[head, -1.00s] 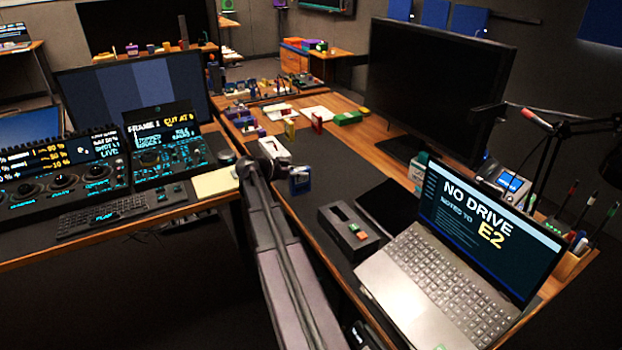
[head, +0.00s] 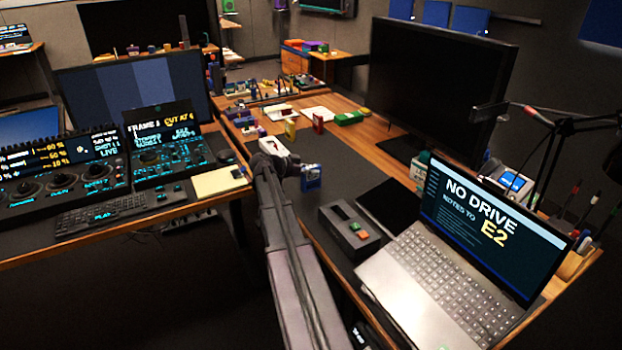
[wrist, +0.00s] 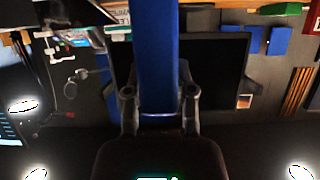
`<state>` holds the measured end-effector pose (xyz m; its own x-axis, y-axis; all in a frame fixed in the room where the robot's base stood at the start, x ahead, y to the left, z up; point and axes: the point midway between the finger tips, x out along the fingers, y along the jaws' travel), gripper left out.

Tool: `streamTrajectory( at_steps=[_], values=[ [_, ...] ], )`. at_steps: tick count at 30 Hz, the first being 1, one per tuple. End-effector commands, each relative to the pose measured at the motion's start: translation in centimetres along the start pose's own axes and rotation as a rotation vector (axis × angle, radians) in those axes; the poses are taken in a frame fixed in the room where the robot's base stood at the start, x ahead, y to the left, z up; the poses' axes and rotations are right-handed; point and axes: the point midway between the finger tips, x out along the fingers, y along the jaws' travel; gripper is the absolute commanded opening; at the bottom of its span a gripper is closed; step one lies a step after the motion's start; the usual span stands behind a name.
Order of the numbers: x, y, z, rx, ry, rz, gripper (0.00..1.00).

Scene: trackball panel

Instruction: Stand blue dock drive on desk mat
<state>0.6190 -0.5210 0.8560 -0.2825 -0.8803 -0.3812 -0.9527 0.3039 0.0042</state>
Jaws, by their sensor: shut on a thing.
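The blue dock drive (head: 311,177) is at the end of my arm in the head view, over the dark desk mat (head: 352,168). It looks upright, with a pale patch on its face. Whether its lower edge touches the mat cannot be told. My gripper (head: 296,172) is shut on the drive, its fingers partly hidden by the arm. In the wrist view the drive (wrist: 158,58) is a tall blue slab between the two fingers of my gripper (wrist: 159,103).
Small red (head: 318,123) and yellow (head: 290,130) blocks stand at the mat's far end. The mat's middle is clear.

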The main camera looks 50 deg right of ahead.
Motion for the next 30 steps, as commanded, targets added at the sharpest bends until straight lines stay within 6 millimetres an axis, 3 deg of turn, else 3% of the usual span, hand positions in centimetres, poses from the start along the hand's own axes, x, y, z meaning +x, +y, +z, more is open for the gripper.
streamTrajectory(
  at_steps=[7,26,27,30],
  values=[
    [0.9,0.0,2.1,0.000,0.001,0.000,0.00],
    [1.1,0.0,2.7,0.000,0.000,0.000,0.00],
    [1.1,0.0,2.5,0.000,0.000,0.000,0.45],
    [1.1,0.0,2.5,0.000,0.000,0.000,0.68]
  ],
)
